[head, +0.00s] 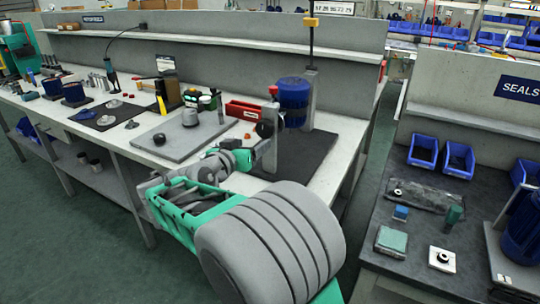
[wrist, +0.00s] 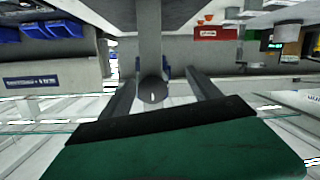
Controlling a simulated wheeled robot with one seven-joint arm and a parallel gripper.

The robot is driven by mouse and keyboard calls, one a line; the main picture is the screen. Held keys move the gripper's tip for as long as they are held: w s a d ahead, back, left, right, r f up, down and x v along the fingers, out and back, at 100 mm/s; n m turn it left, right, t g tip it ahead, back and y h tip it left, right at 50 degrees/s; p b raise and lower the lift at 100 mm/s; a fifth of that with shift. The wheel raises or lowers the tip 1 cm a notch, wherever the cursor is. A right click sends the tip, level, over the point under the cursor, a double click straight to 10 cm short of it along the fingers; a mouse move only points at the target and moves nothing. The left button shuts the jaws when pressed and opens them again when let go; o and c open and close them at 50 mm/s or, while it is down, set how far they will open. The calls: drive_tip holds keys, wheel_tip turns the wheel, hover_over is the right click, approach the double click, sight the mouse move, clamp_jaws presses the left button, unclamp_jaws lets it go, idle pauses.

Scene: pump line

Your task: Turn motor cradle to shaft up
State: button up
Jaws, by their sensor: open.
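The motor cradle is a grey upright stand (head: 308,100) on a dark mat on the bench, with a blue ribbed motor (head: 292,95) held at it. The motor looks upright in the head view. A black round knob (head: 265,130) is on the cradle's near side, below a red-tipped handle (head: 273,90). My gripper (head: 264,152) is open close to the knob. In the wrist view the dark knob (wrist: 152,91) shows between the two spread fingers of my gripper (wrist: 160,80). I cannot tell whether either finger touches it.
A red bin (head: 245,110) and a grey plate (head: 180,138) with a grey part stand left of the cradle. A yellow-topped post (head: 311,35) rises behind it. A second bench (head: 375,225) with blue bins is at the right, across a narrow gap.

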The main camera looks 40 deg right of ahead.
sight(263, 131)
drive_tip(key=d+r+h, duration=0.1)
drive_tip(key=d+r+m+h, duration=0.1)
drive_tip(key=d, duration=0.1)
drive_tip(key=shift+d+r+g+h, duration=0.15)
drive_tip(key=shift+g+h, duration=0.15)
drive_tip(key=x, duration=0.6)
drive_tip(key=shift+c, duration=0.2)
clamp_jaws()
